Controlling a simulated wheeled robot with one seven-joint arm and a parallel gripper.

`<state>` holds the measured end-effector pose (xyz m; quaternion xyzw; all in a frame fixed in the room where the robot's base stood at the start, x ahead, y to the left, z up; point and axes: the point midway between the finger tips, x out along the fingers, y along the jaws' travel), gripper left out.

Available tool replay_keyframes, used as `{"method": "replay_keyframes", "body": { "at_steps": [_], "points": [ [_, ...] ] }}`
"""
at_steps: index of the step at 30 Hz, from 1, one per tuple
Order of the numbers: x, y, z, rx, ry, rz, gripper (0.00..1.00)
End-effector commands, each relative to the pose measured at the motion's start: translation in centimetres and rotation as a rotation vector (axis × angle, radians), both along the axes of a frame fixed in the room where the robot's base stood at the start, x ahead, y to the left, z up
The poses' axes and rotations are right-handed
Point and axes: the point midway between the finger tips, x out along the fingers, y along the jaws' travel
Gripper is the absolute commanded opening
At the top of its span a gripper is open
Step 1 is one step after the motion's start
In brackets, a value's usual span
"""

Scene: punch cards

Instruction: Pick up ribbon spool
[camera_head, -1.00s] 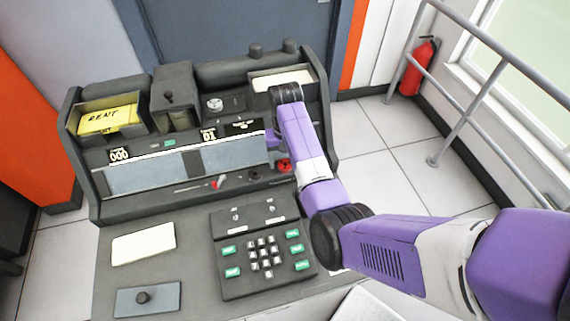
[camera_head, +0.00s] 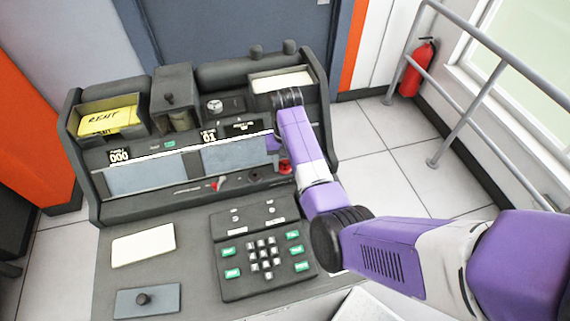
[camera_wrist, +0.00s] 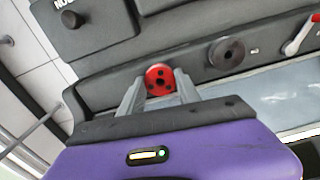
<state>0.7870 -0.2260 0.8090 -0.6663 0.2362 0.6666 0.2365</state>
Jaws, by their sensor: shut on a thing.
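The ribbon spool (camera_wrist: 160,80) looks like a red disc with dark holes and sits at the lower front strip of the grey console. My gripper (camera_wrist: 157,78) is shut on it in the wrist view, one grey finger on each side. In the head view a little of the red spool (camera_head: 286,167) shows beside my purple wrist, and my fingers are hidden there. I cannot tell whether the spool is clear of the console.
A black round knob (camera_wrist: 227,53) and a red-tipped lever (camera_wrist: 300,36) lie right of the spool in the wrist view. The console has a keypad (camera_head: 263,255) and a yellow card tray (camera_head: 108,122). A railing (camera_head: 470,110) and a fire extinguisher (camera_head: 418,68) stand at right.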

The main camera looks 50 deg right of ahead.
Motion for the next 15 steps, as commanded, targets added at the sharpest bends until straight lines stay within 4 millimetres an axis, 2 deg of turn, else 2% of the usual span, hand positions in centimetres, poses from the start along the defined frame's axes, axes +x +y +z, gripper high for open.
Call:
{"method": "replay_keyframes", "body": {
  "at_steps": [5, 8, 15],
  "points": [
    [0.1, -0.1, 1.4, -0.003, -0.003, 0.0, 0.01],
    [0.1, -0.1, 2.9, -0.002, -0.005, -0.001, 0.01],
    [0.2, -0.1, 8.6, -0.004, -0.006, 0.0, 0.01]
  ]
}}
